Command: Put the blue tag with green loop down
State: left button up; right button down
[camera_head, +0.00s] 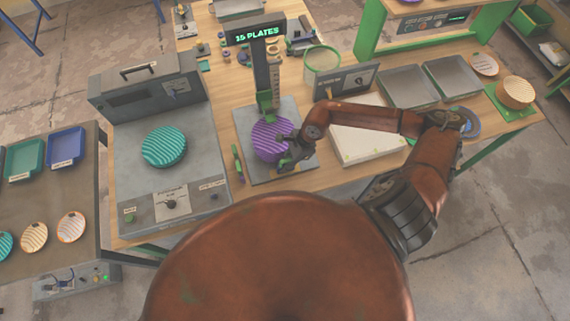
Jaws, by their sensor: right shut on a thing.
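My right gripper (287,153) is low at the right edge of a ribbed purple plate (267,136), which lies on the grey base of the post stand. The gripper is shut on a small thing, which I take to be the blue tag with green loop. The tag is too small and too covered by the dark fingers to make out. I cannot tell whether it touches the plate or the grey base (250,172). My left gripper is not in view.
The post's display (256,32) reads "15 PLATES". A grey machine (175,193) with a teal plate (164,146) stands left. A white slab (368,141) lies under my right forearm. Metal trays (408,87) are behind. A slim green item (238,164) lies by the base's left edge.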

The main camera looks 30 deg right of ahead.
jog(key=c, duration=2.5)
grip_release()
jog(key=shift+f, duration=0.15)
jog(key=shift+o, duration=1.2)
jog(key=b+v, duration=0.1)
jog(key=v, duration=1.1)
jog(key=shift+s, duration=0.15)
